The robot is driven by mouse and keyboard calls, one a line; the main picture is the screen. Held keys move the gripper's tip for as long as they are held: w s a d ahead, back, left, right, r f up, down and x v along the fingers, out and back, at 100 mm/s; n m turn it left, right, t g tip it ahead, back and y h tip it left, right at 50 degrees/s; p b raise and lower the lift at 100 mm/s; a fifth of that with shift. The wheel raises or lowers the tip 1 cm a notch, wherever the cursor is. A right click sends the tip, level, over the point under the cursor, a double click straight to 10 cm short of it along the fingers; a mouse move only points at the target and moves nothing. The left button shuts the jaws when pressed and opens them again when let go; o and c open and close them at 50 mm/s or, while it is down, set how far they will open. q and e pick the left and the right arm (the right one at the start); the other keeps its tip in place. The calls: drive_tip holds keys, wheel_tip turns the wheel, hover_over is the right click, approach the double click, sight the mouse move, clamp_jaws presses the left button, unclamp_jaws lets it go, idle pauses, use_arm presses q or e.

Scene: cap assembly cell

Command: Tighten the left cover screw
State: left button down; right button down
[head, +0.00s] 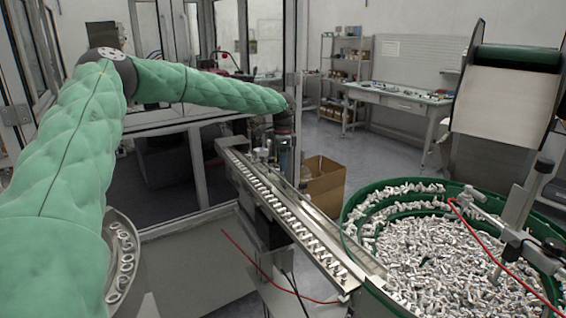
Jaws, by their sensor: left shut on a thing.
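My left arm comes in from the left in a green padded sleeve and reaches to the far end of the feeder rail (290,222). My left gripper (285,146) points down there, beside the small metal fittings at the rail's end. It is shut on the left cover screw, which is too small and too covered by the gripper to make out. The cover around it cannot be told apart either. Small metal parts stand in a row along the rail. My right gripper is not in view.
A green bowl feeder (395,187) full of small metal parts stands at the right, with a hopper (500,95) above. A round tray (133,240) with rings is at the left. A cardboard box (325,185) stands behind the rail. A red cable (262,268) crosses in front.

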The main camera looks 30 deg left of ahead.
use_arm(q)
drive_tip(key=shift+m, duration=0.7)
drive_tip(key=c, duration=1.5)
unclamp_jaws()
drive_tip(key=shift+a, duration=0.1)
drive_tip(key=shift+o, duration=1.1)
drive_tip(key=shift+a, duration=0.1)
